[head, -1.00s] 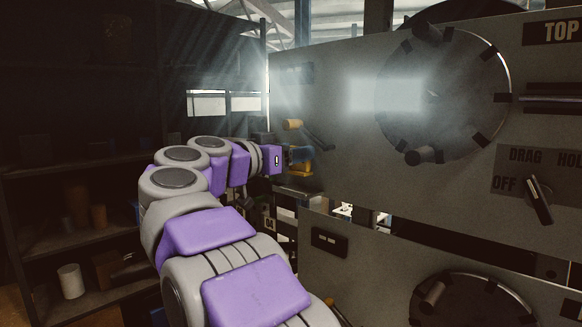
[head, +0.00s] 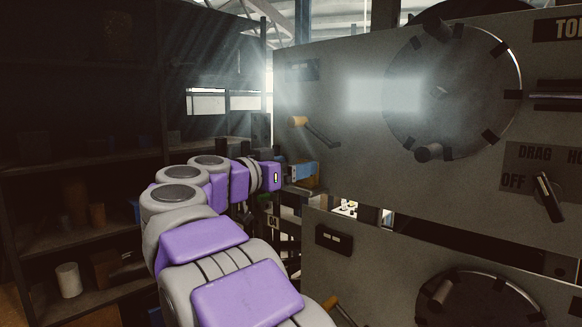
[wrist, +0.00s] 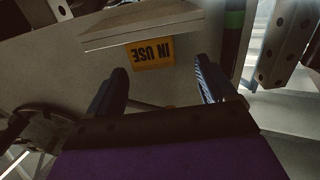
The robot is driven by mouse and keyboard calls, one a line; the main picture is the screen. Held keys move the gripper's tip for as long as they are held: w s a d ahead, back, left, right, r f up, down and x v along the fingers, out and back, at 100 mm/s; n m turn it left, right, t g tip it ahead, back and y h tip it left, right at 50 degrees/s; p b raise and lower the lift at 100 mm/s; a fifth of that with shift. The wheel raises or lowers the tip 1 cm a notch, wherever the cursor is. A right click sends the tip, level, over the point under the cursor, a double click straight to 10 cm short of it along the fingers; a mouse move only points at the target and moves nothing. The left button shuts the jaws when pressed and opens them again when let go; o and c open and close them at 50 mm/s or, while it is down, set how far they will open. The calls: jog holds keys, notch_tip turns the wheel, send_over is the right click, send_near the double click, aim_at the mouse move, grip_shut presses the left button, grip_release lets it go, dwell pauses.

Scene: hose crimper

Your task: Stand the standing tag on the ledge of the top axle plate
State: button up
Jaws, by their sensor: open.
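The yellow tag (wrist: 150,53) with black IN USE lettering shows upside down in the wrist view. Its base edge meets the front edge of a pale ledge (wrist: 140,31); it looks upright there, though the exact contact is hard to see. My gripper (wrist: 159,68) is open, with one dark finger on each side of the tag and a visible gap to each. In the head view my gripper (head: 301,170) is at the left end of the grey top axle plate (head: 345,125). The tag is hard to make out there.
A crank with an orange knob (head: 298,122) is on the plate just above my gripper. A large round disc (head: 455,90) and a DRAG/HOLD/OFF switch (head: 547,197) are further right. Dark shelves (head: 80,150) stand at the left. A lower panel (head: 380,260) is beneath.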

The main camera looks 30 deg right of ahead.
jog(key=shift+s+d, duration=0.15)
jog(key=shift+d, duration=0.25)
jog(key=w+v, duration=0.1)
jog(key=v, duration=1.1)
jog(key=w+a+r+n+t+y, duration=0.45)
jog(key=r+n+t, duration=0.2)
jog(key=t, duration=0.45)
jog(key=w+a+f+n+t+y, duration=0.1)
jog(key=a+f+n+t+y, duration=0.1)
jog(key=a+f+n+y, duration=0.9)
jog(key=s+d+f+g+y, duration=0.1)
jog(key=s+f+g+y, duration=0.2)
jog(key=s+f+g, duration=0.5)
jog(key=s+f+g+y, duration=0.2)
jog(key=s+f, duration=0.2)
jog(key=f, duration=0.9)
jog(key=s+d+f+m+g+h, duration=0.1)
jog(key=s+d+f+g, duration=0.2)
jog(key=s, duration=0.7)
jog(key=s+d+f+m+g+h, duration=0.1)
jog(key=s+d+f+g, duration=0.3)
jog(key=s+f, duration=0.4)
jog(key=s+d+f+m+g+h, duration=0.1)
jog(key=s+d+f+g, duration=0.2)
jog(key=s, duration=0.9)
notch_tip(320, 180, down, 2)
jog(key=shift+d+f+g, duration=0.15)
jog(key=shift+d+g, duration=0.05)
jog(key=shift+g, duration=0.3)
